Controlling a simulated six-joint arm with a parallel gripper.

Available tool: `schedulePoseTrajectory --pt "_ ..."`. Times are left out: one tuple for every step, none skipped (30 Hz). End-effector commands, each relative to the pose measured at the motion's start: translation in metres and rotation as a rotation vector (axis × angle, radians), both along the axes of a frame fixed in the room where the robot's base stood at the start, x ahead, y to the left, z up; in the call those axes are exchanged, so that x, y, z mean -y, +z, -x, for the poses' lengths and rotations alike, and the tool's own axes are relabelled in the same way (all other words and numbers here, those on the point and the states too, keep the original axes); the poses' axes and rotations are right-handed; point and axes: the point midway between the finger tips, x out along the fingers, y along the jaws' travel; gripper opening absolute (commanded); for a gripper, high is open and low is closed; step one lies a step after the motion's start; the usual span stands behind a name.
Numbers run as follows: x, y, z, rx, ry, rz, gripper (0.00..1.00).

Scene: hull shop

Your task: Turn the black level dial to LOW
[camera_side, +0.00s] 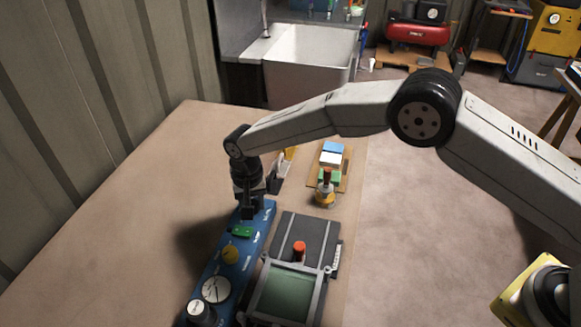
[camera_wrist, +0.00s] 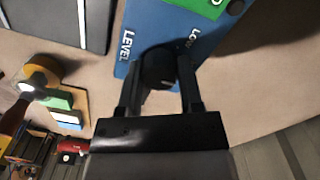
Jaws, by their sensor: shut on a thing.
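The black level dial (camera_wrist: 158,68) sits on the end of a blue panel (camera_wrist: 140,18), between the printed word LEVEL and another label that is partly hidden. My gripper (camera_wrist: 160,88) is shut on the dial, one finger on each side of it. In the side view my gripper (camera_side: 250,208) points down at the far end of the blue panel (camera_side: 238,258) and hides the dial there. I cannot tell where the dial's mark points.
Small blocks on a wooden board (camera_side: 341,184) lie beyond. The table's left side is clear.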

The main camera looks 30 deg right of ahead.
Motion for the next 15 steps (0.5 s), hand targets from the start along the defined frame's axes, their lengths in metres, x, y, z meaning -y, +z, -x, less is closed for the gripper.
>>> schedulePoseTrajectory --pt "0.0004 0.0002 0.0002 -0.002 0.010 0.002 0.00" --pt "0.0003 0.0002 0.0002 -0.001 0.018 0.002 0.00" --pt "0.0004 0.0002 0.0002 -0.001 0.031 0.002 0.00" --pt "0.0004 0.0002 0.0002 -0.002 0.042 0.003 0.00" --pt "0.0003 0.0002 0.0002 -0.002 0.053 0.003 0.00" --pt "0.0003 0.0002 0.0001 -0.001 0.073 0.003 0.00" --pt "0.0003 0.0002 0.0001 -0.002 0.087 0.003 0.00" --pt "0.0003 0.0002 0.0001 -0.001 0.105 0.004 0.00" --pt "0.0003 0.0002 0.0000 -0.001 0.129 0.004 0.00" --pt "0.0003 0.0002 0.0001 -0.001 0.149 0.004 0.00" --pt "0.0004 0.0002 0.0001 -0.001 0.171 0.004 0.00" --pt "0.0004 0.0002 0.0001 -0.002 0.201 0.004 0.00" --pt "0.0004 0.0001 0.0001 -0.001 0.224 0.004 0.00" --pt "0.0005 0.0001 0.0001 -0.002 0.249 0.004 0.00" --pt "0.0004 0.0001 0.0002 -0.001 0.283 0.004 0.00"
